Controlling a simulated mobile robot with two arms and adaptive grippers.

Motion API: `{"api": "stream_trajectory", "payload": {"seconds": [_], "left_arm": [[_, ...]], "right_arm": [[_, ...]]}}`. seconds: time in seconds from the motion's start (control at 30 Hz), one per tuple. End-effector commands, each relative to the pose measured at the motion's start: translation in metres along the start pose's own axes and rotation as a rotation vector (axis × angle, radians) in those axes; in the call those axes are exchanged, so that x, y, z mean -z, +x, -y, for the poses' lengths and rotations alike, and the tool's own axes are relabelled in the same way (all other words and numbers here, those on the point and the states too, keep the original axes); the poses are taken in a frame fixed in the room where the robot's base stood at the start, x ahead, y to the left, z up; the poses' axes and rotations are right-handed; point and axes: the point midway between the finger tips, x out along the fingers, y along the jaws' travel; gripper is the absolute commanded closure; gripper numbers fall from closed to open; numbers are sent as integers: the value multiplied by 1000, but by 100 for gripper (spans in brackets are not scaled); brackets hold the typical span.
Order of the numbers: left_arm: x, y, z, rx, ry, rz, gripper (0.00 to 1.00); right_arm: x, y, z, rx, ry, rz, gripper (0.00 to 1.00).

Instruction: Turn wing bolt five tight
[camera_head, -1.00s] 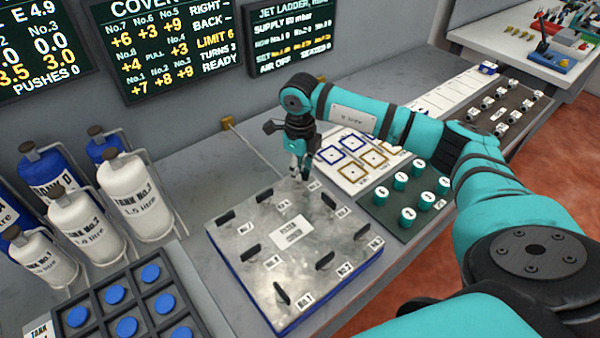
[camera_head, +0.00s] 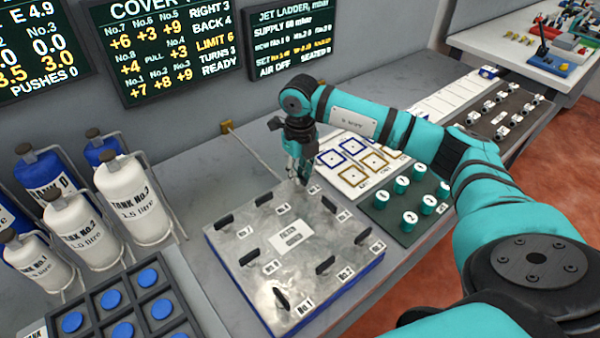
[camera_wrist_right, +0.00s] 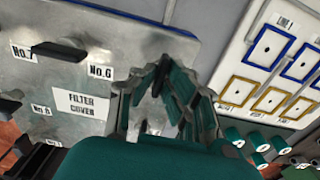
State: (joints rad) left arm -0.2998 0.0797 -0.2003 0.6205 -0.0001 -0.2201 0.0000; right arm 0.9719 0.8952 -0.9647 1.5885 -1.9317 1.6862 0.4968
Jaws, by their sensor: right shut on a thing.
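The metal filter cover (camera_head: 238,238) lies on a blue-sided block, with several black wing bolts standing around its edge. My right gripper (camera_head: 303,178) points down at the cover's far corner, beyond the No.6 bolt. In the right wrist view its fingers (camera_wrist_right: 165,85) are closed around a dark wing, wing bolt five (camera_wrist_right: 152,78), which is mostly hidden by them. In the head view the fingers cover that bolt. My left gripper is not in view.
The wing bolt at the cover's right edge (camera_head: 328,204) stands close to the gripper. A dark tray of teal knobs (camera_head: 402,185) and a white board with framed squares (camera_head: 350,153) lie to the right. A wall screen (camera_head: 165,45) reads RIGHT 3, BACK 4, LIMIT 6, TURNS 3.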

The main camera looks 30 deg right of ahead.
Motion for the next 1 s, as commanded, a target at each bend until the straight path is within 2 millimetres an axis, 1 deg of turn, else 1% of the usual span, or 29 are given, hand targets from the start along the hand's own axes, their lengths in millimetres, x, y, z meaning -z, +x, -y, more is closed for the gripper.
{"api": "stream_trajectory", "payload": {"seconds": [0.13,0.17,0.3,0.33,0.57,0.67,0.77,0.87,1.0], "left_arm": [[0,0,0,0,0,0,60],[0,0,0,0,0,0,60],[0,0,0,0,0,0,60],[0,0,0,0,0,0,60],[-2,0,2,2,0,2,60],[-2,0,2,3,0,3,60],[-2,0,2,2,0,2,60],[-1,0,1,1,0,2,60],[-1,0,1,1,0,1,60]], "right_arm": [[1,1,0,0,2,-3,100],[0,1,0,0,2,-3,89],[0,1,0,0,1,-2,71],[0,1,0,0,1,-2,68],[0,0,0,0,0,-1,68],[0,-4,0,0,0,1,68],[-1,-17,0,0,1,3,68],[-1,-36,0,-1,1,5,68],[-1,-68,0,0,0,5,68]]}}
